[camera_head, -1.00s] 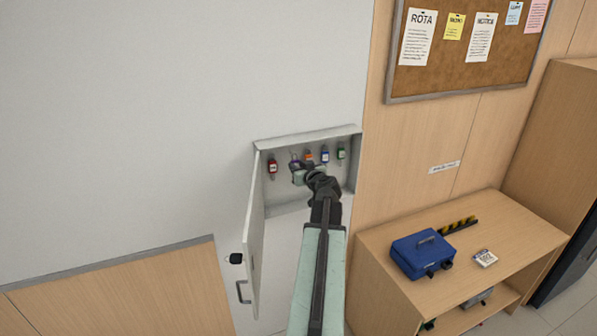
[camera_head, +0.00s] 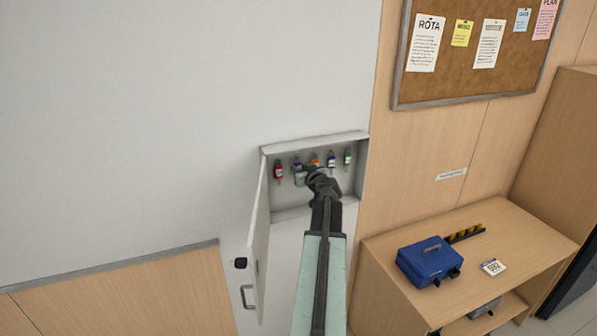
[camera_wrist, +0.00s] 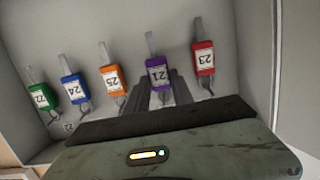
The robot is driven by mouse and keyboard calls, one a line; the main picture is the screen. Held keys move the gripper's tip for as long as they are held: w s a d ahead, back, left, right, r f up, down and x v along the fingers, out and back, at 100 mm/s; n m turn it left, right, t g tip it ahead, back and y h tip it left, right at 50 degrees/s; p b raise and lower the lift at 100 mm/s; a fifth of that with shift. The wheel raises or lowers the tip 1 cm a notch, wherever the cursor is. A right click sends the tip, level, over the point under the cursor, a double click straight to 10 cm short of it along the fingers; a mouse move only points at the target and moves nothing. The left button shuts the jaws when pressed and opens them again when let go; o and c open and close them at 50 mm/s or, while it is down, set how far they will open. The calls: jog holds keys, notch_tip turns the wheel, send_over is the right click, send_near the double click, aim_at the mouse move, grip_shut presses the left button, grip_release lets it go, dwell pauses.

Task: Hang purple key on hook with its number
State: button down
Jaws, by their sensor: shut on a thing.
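The purple key tag (camera_head: 297,166), numbered 21, is inside the open wall key cabinet (camera_head: 315,140), between the red and orange tags. It also shows in the wrist view (camera_wrist: 158,76). My gripper (camera_head: 300,176) reaches into the cabinet, its two dark fingers (camera_wrist: 161,92) shut on the purple key at its lower part. The tag hangs close to the back panel with a grey hook or strip above it. I cannot tell whether its ring is over the hook. Any number label behind the tag is hidden.
Red 23 (camera_wrist: 203,58), orange 25 (camera_wrist: 112,80), blue 24 (camera_wrist: 73,88) and green 22 (camera_wrist: 43,97) tags hang alongside. The cabinet door (camera_head: 257,240) stands open at left. A blue cash box (camera_head: 428,262) and a number card (camera_head: 493,267) lie on the wooden shelf at right.

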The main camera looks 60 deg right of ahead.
jog(key=c, duration=1)
grip_release()
jog(key=p+v, duration=0.1)
jog(key=v, duration=0.7)
jog(key=shift+p, duration=0.35)
jog(key=shift+w, duration=0.1)
jog(key=shift+f, duration=0.1)
